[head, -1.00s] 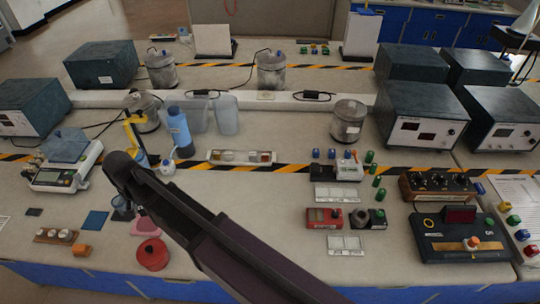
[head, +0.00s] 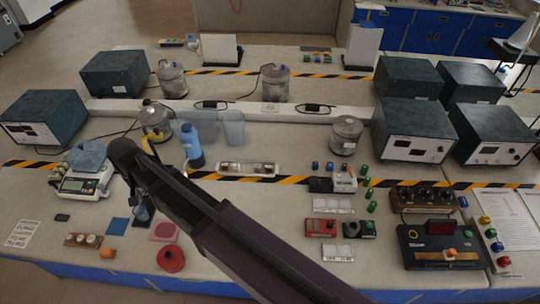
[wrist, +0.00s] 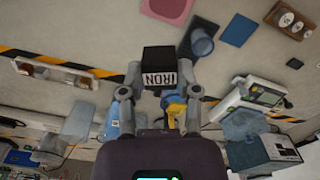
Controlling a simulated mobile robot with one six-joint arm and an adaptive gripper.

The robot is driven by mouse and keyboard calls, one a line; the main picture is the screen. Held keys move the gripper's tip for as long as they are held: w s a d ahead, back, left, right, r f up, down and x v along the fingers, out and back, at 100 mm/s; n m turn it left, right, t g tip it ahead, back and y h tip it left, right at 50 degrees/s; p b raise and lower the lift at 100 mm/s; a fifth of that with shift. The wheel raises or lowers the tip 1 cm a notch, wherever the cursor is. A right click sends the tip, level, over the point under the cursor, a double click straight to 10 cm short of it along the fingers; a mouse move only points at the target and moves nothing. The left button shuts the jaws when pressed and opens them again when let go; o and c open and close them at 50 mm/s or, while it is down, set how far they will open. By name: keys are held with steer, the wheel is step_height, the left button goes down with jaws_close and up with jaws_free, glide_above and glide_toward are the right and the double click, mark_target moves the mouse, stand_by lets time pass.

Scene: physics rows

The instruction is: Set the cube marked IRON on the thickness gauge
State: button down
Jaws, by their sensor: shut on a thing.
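My gripper (wrist: 159,70) is shut on a dark cube (wrist: 158,58) with a white label reading IRON in the wrist view. The cube is held between the two fingertips, above the bench. In the head view my dark arm hides most of the gripper and the cube. I cannot tell for sure which instrument is the thickness gauge. One candidate is a black instrument (head: 415,262) with a red display, a yellow ring and an orange knob, at the front right, far from my gripper. A small red meter (head: 321,227) lies nearer the middle.
A digital scale (head: 82,186) stands left of my arm. A blue bottle (head: 191,146) and a sample tray (head: 246,169) stand behind it. A red round object (head: 171,259), a pink pad (head: 164,231) and a blue pad (head: 118,226) lie at front left.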

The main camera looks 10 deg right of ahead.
steer(key=shift+r+p, duration=0.75)
steer(key=shift+r, duration=0.45)
steer(key=shift+s, duration=0.2)
